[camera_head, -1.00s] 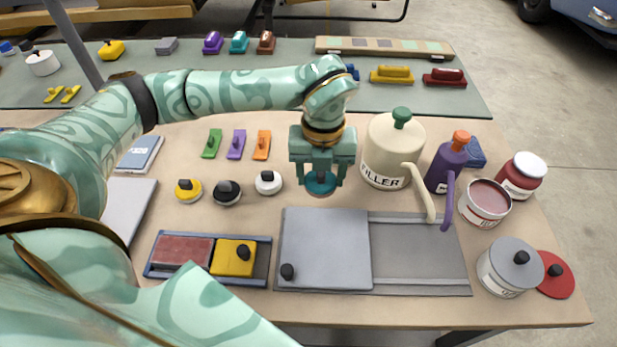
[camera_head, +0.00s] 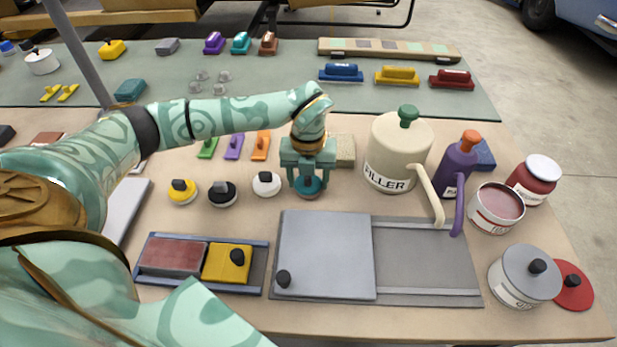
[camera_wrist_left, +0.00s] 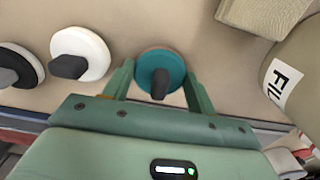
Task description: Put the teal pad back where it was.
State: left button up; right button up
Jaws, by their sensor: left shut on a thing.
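The teal pad (camera_head: 309,188), a round disc with a dark knob, is between the fingers of my left gripper (camera_head: 308,182). In the left wrist view the fingers (camera_wrist_left: 158,90) are shut on its knob, and the teal disc (camera_wrist_left: 158,60) shows below it. The pad is at or just above the bench top, to the right of the white pad (camera_head: 266,184) and apart from it. Whether it touches the bench I cannot tell. The black pad (camera_head: 222,194) and yellow pad (camera_head: 182,192) continue the row to the left. My right gripper is not in view.
The cream filler jug (camera_head: 397,150) stands right of the gripper, and a beige block (camera_head: 345,151) lies just behind. A grey sliding-lid case (camera_head: 325,255) lies in front. Small green, purple and orange tools lie behind the pads. Bare bench surrounds the row.

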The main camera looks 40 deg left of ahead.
pick_arm(q)
jog(key=o, duration=0.9)
jog(key=shift+f, duration=0.15)
jog(key=shift+o, duration=0.2)
notch_tip(320, 180, up, 11)
jog(key=p, duration=0.3)
jog(key=shift+r, duration=0.7)
